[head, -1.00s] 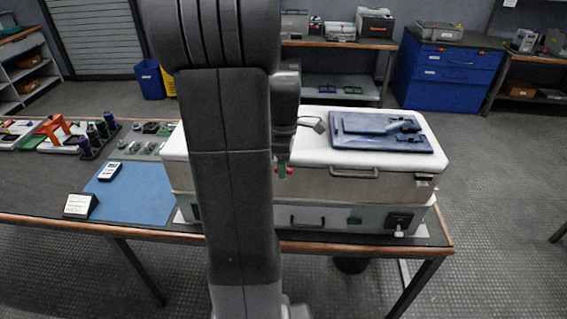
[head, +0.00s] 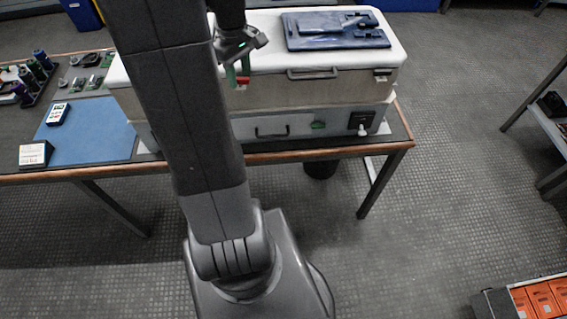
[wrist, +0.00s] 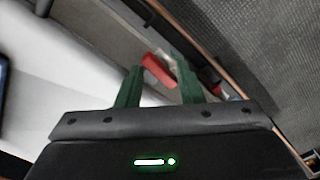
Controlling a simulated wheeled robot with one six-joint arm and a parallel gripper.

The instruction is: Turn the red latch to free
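The red latch (head: 243,81) is on the front side of the white-topped case (head: 268,89). In the wrist view the red latch (wrist: 155,63) shows at the gap between my fingertips, with a pale piece beside it. My gripper (head: 237,76) is at the front of the case, pointing down. In the wrist view its two green fingers (wrist: 158,68) stand apart, one to each side of the latch. I cannot tell whether either finger touches it. My arm hides part of the case's left side in the head view.
A dark blue tray (head: 300,42) with tools lies on the case lid. A grey handle (head: 313,73) is right of the latch. A blue mat (head: 95,140) lies left on the bench. The floor right of the bench is clear up to a crate of orange bins (head: 540,298).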

